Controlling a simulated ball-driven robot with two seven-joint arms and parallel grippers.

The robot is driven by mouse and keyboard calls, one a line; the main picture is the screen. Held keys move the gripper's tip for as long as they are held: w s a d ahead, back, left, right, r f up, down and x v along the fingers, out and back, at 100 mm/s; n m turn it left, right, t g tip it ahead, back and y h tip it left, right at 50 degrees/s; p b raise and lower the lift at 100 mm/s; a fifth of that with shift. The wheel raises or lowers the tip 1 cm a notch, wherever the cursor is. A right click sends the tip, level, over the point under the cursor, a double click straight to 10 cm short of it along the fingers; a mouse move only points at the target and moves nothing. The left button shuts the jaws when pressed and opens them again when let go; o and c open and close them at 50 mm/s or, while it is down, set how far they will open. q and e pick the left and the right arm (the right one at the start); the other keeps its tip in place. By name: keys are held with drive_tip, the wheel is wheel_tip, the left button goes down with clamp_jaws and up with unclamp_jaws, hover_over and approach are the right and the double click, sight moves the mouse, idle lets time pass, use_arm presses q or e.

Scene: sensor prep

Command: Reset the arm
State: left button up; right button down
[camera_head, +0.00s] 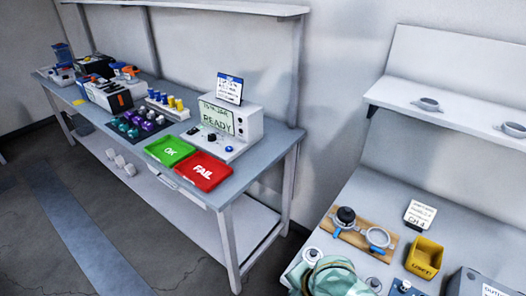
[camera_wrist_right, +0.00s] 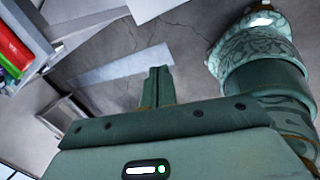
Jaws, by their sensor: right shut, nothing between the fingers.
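My right gripper (camera_wrist_right: 158,86) shows in the right wrist view, with its two dark green fingers together and nothing between them. It hangs over the grey floor (camera_wrist_right: 115,92), apart from any object. Part of my own green arm or body fills the right side of that view. In the head view a pale green part of me shows at the bottom edge, in front of the right-hand bench. No gripper fingers can be made out there, and my left gripper is not in view.
The left bench (camera_head: 262,160) carries a green OK tray (camera_head: 158,146), a red FAIL tray (camera_head: 190,180) and a tester reading READY (camera_head: 217,122). The right bench (camera_head: 365,190) holds a wooden board (camera_head: 350,236) and a yellow bin (camera_head: 425,253). Open floor lies front left.

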drive_tip(key=s+d+r+m+t+h, duration=0.2)
drive_tip(key=s+d+r+m+h, duration=0.3)
drive_tip(key=d+m, duration=0.45)
drive_tip(key=s+d+r+m+t+h, duration=0.15)
drive_tip(key=s+d+r+m, duration=0.35)
drive_tip(key=d+m, duration=0.5)
drive_tip(key=s+a+f+g+y+b, duration=0.1)
drive_tip(key=s+a+f+g, duration=0.15)
drive_tip(key=f, duration=1.35)
drive_tip(key=s+a+f+g+y+b, duration=0.15)
drive_tip(key=s+f, duration=0.25)
drive_tip(key=f, duration=1.2)
drive_tip(key=s+d+f+m+g+y+b, duration=0.1)
drive_tip(key=s+f+m+g+b, duration=0.1)
drive_tip(key=s+f, duration=1.3)
drive_tip(key=s+m, duration=0.1)
drive_tip(key=s, duration=0.2)
drive_tip(key=shift+s+d, duration=0.15)
drive_tip(key=shift+s, duration=0.2)
drive_tip(key=shift+f, duration=0.1)
